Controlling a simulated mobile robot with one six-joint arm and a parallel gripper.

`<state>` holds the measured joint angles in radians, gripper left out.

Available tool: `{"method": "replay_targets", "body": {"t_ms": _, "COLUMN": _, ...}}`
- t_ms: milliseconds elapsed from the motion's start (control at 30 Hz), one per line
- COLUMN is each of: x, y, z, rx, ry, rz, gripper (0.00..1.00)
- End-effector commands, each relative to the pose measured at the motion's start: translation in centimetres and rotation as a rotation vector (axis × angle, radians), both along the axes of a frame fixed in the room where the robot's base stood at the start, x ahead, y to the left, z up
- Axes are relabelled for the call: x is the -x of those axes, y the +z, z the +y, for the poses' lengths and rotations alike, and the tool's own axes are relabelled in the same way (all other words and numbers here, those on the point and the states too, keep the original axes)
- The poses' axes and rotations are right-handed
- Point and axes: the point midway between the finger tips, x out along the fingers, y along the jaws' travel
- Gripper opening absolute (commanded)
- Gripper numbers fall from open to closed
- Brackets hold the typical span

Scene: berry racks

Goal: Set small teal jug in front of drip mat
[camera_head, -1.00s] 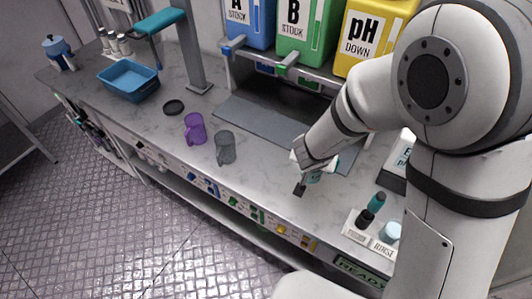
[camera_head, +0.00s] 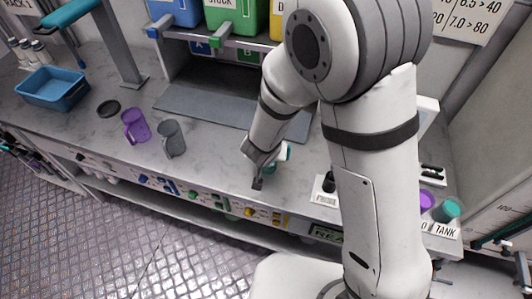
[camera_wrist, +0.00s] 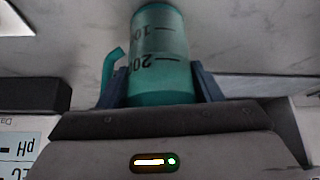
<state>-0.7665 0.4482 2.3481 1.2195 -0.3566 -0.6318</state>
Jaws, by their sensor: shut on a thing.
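The small teal jug (camera_wrist: 158,55) is between my gripper's two blue fingers in the wrist view, with its handle at the left and its printed scale upside down. My gripper (camera_head: 262,178) is shut on it. In the head view my gripper hides most of the jug; a bit of teal (camera_head: 287,152) shows beside it. I cannot tell whether the jug touches the counter. The grey drip mat (camera_head: 205,103) lies below the bottle shelf, up and left of my gripper. Its right part is behind my arm.
A grey jug (camera_head: 172,139) and a purple jug (camera_head: 136,126) stand in front of the mat's left part. A black disc (camera_head: 108,108) and a blue tub (camera_head: 52,88) are farther left. The counter's front edge is close to my gripper. Labelled holders stand at the right.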

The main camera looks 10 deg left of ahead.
Motion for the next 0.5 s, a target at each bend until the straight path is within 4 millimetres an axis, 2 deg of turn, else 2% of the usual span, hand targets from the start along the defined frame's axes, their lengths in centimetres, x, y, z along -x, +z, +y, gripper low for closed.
{"method": "replay_targets", "body": {"t_ms": 167, "x": -0.03, "y": -0.32, "z": -0.02, "rx": -0.001, "ry": -0.001, "rz": 0.0, "gripper": 0.24}}
{"method": "replay_targets", "body": {"t_ms": 200, "x": -0.02, "y": -0.3, "z": -0.03, "rx": 0.0, "ry": -0.001, "rz": 0.0, "gripper": 0.6}}
{"method": "replay_targets", "body": {"t_ms": 433, "x": -0.02, "y": -0.25, "z": -0.05, "rx": 0.0, "ry": -0.001, "rz": 0.0, "gripper": 0.79}}
{"method": "replay_targets", "body": {"t_ms": 500, "x": -0.03, "y": -0.24, "z": -0.06, "rx": 0.0, "ry": -0.001, "rz": 0.0, "gripper": 0.81}}
